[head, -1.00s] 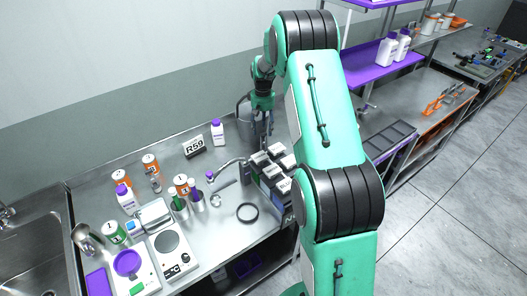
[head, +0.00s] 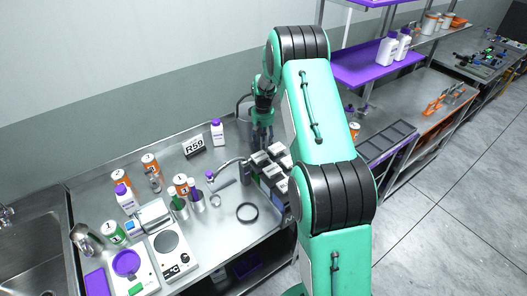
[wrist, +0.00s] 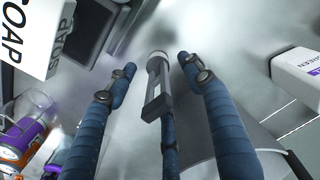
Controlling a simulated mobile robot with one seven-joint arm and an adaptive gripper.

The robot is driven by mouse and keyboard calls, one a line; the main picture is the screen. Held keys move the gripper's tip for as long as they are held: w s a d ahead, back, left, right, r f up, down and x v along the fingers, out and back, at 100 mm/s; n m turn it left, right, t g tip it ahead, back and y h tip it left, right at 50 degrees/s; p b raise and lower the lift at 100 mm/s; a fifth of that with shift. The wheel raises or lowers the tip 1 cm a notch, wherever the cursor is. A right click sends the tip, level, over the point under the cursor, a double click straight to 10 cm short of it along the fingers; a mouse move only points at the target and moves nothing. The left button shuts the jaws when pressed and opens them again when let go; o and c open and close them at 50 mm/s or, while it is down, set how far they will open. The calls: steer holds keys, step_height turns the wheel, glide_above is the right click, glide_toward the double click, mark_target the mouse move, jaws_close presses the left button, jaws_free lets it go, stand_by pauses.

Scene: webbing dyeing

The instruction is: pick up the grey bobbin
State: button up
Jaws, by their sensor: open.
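My gripper (head: 262,145) hangs fingers-down near the back wall, beside a group of grey-topped boxes (head: 268,165). In the wrist view its blue fingers (wrist: 157,65) are spread apart. A slim grey piece with a pale round end (wrist: 157,78) shows between them, in front of the middle finger. It may be the grey bobbin, but I cannot tell for sure, nor whether a finger touches it. I cannot make out a bobbin in the head view, where my arm and gripper hide part of the bench.
A grey container (wrist: 245,145) is close by the right finger.

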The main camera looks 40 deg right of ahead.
steer(key=shift+s+d+f+b, duration=0.1)
steer(key=shift+f+b, duration=0.2)
steer(key=shift+f, duration=2.3)
steer(key=c, duration=1.2)
